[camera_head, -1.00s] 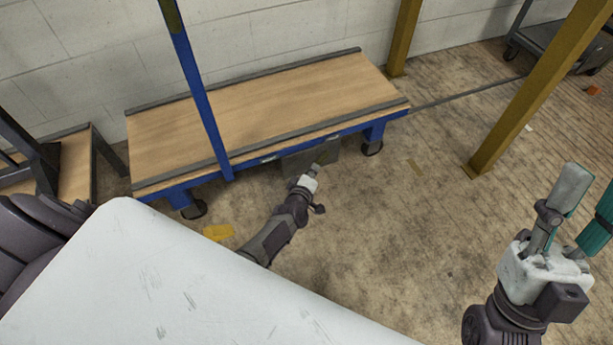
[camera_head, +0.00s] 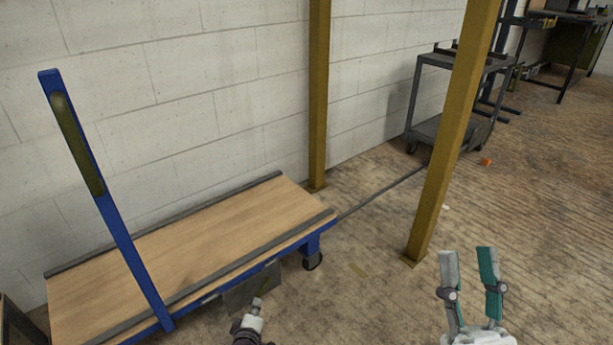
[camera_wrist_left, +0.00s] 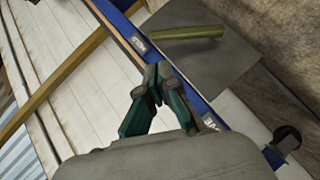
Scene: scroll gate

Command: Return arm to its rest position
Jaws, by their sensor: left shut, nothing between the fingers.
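My left gripper (camera_head: 257,303) shows at the bottom of the head view, small and partly cut off, in front of the blue-edged cart. In the left wrist view its teal and grey fingers (camera_wrist_left: 154,78) meet at the tips and hold nothing. They appear in front of the cart's blue edge, and I cannot tell the gap. My right gripper (camera_head: 472,252) stands upright at the lower right of the head view, its two fingers spread and nothing between them.
The wood-topped cart (camera_head: 200,238) with a blue upright (camera_head: 130,250) stands along the white wall. A grey plate (camera_head: 248,290) is below its front edge; the wrist view shows an olive bar (camera_wrist_left: 190,32) over it. Yellow posts (camera_head: 319,90) (camera_head: 450,140) and a grey trolley (camera_head: 425,130) stand right.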

